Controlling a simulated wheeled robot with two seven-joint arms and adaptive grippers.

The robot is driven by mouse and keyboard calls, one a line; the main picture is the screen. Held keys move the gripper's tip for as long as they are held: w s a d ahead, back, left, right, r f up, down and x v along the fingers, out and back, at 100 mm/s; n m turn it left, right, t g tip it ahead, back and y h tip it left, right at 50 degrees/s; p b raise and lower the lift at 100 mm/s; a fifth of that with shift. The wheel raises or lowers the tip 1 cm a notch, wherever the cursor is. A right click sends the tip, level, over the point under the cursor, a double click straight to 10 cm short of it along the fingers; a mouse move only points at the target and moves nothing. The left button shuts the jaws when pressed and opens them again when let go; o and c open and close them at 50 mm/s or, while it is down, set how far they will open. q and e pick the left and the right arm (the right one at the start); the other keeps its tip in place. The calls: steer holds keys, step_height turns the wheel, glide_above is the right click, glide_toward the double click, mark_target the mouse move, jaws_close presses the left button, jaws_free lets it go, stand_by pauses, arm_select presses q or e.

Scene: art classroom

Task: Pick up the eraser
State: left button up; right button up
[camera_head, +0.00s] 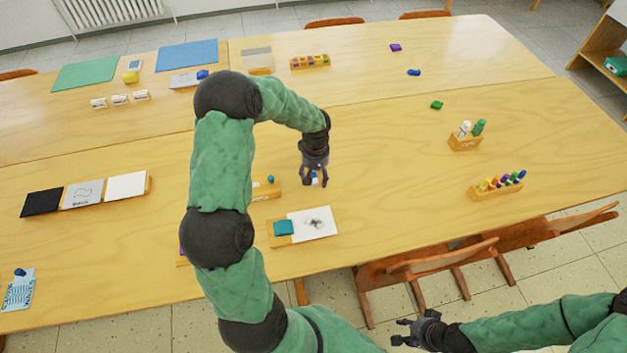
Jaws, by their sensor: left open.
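A small white and blue piece (315,181), which looks like the eraser, lies on the wooden table, partly hidden by my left gripper (314,184). The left gripper points down over it with its fingers apart on either side. I cannot tell whether the fingers touch it. My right gripper (399,332) is at the bottom of the view, low in front of the table, its fingers apart and empty.
A wooden tray (327,232) with white paper and a teal block is just in front of the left gripper. A small wooden holder (266,188) is to its left. A marker rack (496,190) is at right. Chairs (445,258) line the near edge. Table right of the gripper is clear.

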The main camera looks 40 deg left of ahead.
mark_target(316, 177)
arm_select(q)
steer(key=shift+r, duration=0.1)
steer(key=c, duration=1)
steer(key=shift+c, duration=0.2)
steer(key=shift+r, duration=0.15)
steer(key=shift+r+p, duration=0.5)
steer(key=shift+r, duration=0.1)
steer(key=shift+s+d+r+p, duration=0.15)
steer(key=shift+r+p, duration=0.45)
steer(key=shift+r, duration=0.65)
steer(key=s+d+r+p, duration=0.4)
steer(key=s+d+r, duration=0.4)
steer(key=d+r, duration=0.1)
steer(key=shift+s+d, duration=0.25)
steer(key=shift+d, duration=0.55)
